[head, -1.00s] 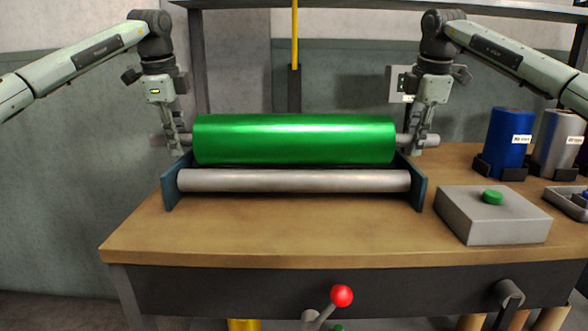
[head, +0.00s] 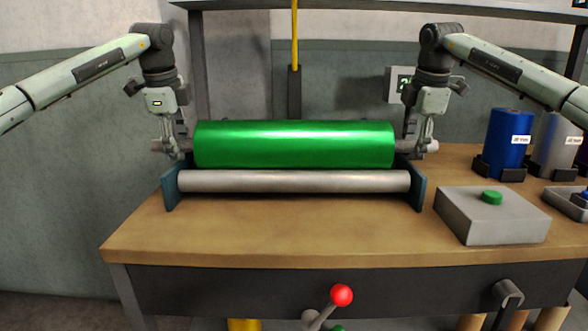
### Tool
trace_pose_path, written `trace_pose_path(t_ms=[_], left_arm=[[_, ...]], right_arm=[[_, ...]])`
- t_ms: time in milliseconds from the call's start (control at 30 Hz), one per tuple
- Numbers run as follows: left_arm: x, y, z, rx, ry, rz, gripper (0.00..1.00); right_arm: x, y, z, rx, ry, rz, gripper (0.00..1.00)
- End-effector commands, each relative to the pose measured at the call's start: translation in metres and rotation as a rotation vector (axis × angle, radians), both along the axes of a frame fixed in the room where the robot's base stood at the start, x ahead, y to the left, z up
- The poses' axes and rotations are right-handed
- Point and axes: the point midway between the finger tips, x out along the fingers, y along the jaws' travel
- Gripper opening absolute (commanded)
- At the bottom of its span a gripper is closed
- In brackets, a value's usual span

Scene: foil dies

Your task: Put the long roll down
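The long roll (head: 294,146) is shiny green with grey shaft ends and lies level across the back of the roller stand (head: 419,185). My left gripper (head: 180,148) is shut on its left shaft end. My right gripper (head: 420,146) is shut on its right shaft end. The roll sits low between the stand's two dark side plates, just behind and above the bare silver roller (head: 294,181). I cannot tell whether its shaft touches the stand, because the contact spots are hidden by the plates and fingers.
A grey box with a green button (head: 492,197) stands on the right of the wooden bench (head: 290,235). Blue (head: 508,140) and silver (head: 556,142) rolls stand upright in dark holders behind it. A red-knobbed lever (head: 341,295) is at the front. The bench front is clear.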

Motion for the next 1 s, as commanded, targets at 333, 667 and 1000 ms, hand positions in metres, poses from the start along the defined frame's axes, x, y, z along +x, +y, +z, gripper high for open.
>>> trace_pose_path(t_ms=[333,667,1000], left_arm=[[0.0,0.001,0.002,0.0,-0.001,0.002,0.43],[-0.01,0.0,0.043,-0.001,-0.004,0.002,0.43],[-0.02,0.0,0.077,0.0,-0.002,0.001,0.43]], right_arm=[[0.0,-0.001,0.001,-0.001,-0.001,-0.001,0.43],[0.0,-0.001,0.001,-0.001,-0.001,-0.001,0.43],[0.0,-0.001,0.002,-0.001,-0.001,-0.001,0.43]])
